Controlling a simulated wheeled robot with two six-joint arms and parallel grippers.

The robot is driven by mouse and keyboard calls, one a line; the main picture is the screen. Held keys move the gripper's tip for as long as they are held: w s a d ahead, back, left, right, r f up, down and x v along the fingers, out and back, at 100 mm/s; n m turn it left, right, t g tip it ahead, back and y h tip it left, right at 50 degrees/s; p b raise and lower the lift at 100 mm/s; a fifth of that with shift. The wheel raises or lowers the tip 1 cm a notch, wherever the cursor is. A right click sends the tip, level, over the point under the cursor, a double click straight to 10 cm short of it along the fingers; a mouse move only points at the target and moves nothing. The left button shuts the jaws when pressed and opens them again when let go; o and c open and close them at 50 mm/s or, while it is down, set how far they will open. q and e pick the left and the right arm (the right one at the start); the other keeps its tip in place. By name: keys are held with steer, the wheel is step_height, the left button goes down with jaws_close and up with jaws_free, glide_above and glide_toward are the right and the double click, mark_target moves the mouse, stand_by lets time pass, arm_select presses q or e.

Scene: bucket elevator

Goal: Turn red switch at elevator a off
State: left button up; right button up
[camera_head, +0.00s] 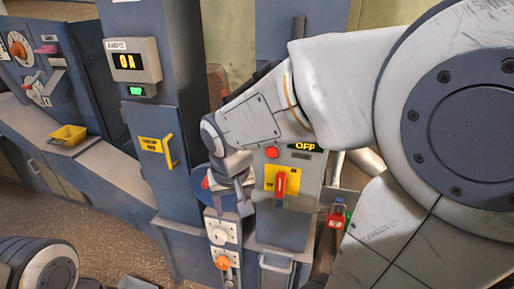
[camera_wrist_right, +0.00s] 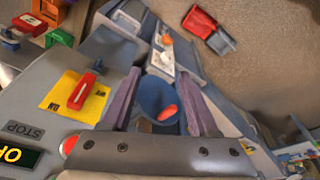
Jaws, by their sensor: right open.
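The red switch (camera_head: 280,183) is a red handle on a yellow plate, on the front of a grey box. The black display (camera_head: 305,147) above it reads OFF. In the right wrist view the red switch (camera_wrist_right: 83,90) lies left of the fingers, apart from them. My right gripper (camera_head: 246,203) is open, just left of the yellow plate in the head view. Its two purple fingers (camera_wrist_right: 157,100) have a gap between them, with a blue round part with a red piece showing beyond. Of my left arm only a rounded link shows at the bottom left.
A red button (camera_head: 271,152) sits above the switch. A white panel with an orange knob (camera_head: 222,262) is below the gripper. A red padlock-like part (camera_head: 336,215) is to the right.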

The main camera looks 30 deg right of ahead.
mark_target(281, 176)
steer(key=w+d+r+m+h+p, duration=0.1)
steer(key=d+r+m+p, duration=0.1)
steer(key=d+r+m, duration=0.3)
steer(key=d+r+m+h+p, duration=0.1)
steer(key=d+r, duration=0.1)
steer(key=d, duration=0.6)
arm_select(q)
step_height(281, 176, up, 5)
steer(key=shift+r, duration=0.1)
arm_select(e)
steer(key=x, duration=1)
steer(key=shift+d+f, duration=0.1)
steer(key=shift+d, duration=0.2)
jaws_close()
